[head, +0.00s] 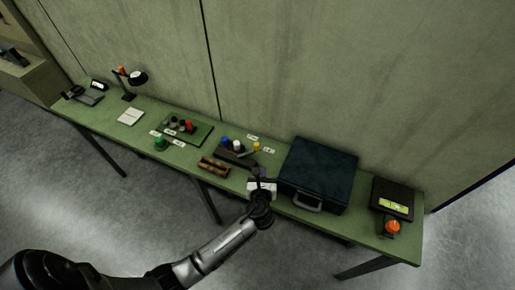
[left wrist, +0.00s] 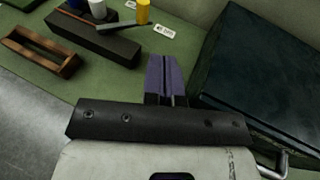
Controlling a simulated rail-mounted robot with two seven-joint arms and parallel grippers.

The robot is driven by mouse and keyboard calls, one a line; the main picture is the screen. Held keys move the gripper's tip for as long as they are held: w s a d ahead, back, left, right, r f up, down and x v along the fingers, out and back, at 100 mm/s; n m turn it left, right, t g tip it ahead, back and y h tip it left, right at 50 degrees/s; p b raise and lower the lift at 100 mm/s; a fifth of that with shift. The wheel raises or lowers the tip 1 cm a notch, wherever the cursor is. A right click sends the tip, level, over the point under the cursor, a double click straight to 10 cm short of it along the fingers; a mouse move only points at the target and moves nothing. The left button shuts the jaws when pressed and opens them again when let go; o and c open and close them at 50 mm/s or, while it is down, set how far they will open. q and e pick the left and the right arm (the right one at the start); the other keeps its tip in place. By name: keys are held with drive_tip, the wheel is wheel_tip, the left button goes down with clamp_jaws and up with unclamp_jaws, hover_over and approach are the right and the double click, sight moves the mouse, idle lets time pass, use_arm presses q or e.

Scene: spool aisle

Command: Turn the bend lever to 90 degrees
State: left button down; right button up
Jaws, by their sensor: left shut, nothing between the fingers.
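My left gripper (head: 259,171) is shut and empty, in front of the block's right end and apart from the lever. Its fingers (left wrist: 166,80) show together in the left wrist view.
A large dark case (head: 320,168) with a front handle stands close right of my left gripper. A brown wooden holder (head: 214,167) lies left of it. A green board (head: 203,137) with knobs is further left. A black box (head: 392,195) and red button (head: 392,227) stand far right.

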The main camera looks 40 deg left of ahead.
use_arm(q)
drive_tip(key=s+a, duration=0.2)
drive_tip(key=s, duration=0.1)
drive_tip(key=b, duration=0.1)
approach(256, 148)
drive_tip(key=shift+h, duration=0.3)
drive_tip(key=x, duration=0.5)
drive_tip(key=shift+w+a+f, duration=0.1)
drive_tip(key=shift+a, duration=0.15)
drive_tip(key=shift+w+a+b, duration=0.3)
drive_tip(key=shift+w+a, duration=0.2)
drive_tip(key=shift+w, duration=0.25)
use_arm(e)
drive_tip(key=shift+w+f, duration=0.1)
drive_tip(key=shift+f, duration=0.4)
